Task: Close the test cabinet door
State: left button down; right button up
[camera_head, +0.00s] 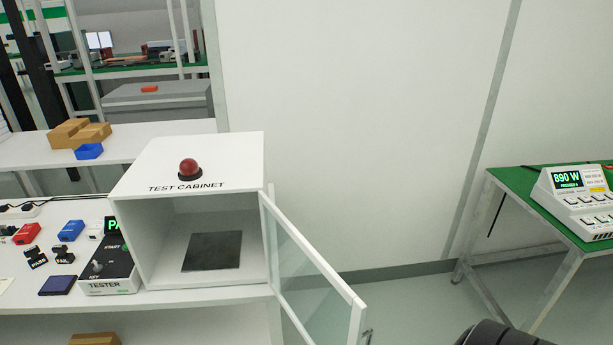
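The white test cabinet (160,252) stands on the white bench left of centre, with a red dome lamp (189,169) on top. Its front is open and a dark flat plate (213,252) lies on its floor. The glass-paned door (308,272) with a white frame is hinged at the cabinet's right side and stands wide open, swung out toward me past the bench's right end. Its handle (367,336) shows at the free edge, near the bottom of the picture. Neither of my grippers shows; only a dark rounded piece, apparently of my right arm, is at the bottom right.
A tester box (108,268) stands directly left of the cabinet, with PASS and FAIL stamps and red and blue items further left. A green-topped table (540,203) with a power meter (578,200) stands at the right. The floor between door and table is clear.

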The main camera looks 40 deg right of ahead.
aim_at(356, 332)
jog(key=l+u, duration=0.1)
jog(key=l, duration=0.4)
jog(key=k+l+u, duration=0.1)
jog(key=l, duration=0.35)
jog(key=k+l, duration=0.1)
jog(key=l, duration=0.4)
jog(key=u, duration=0.05)
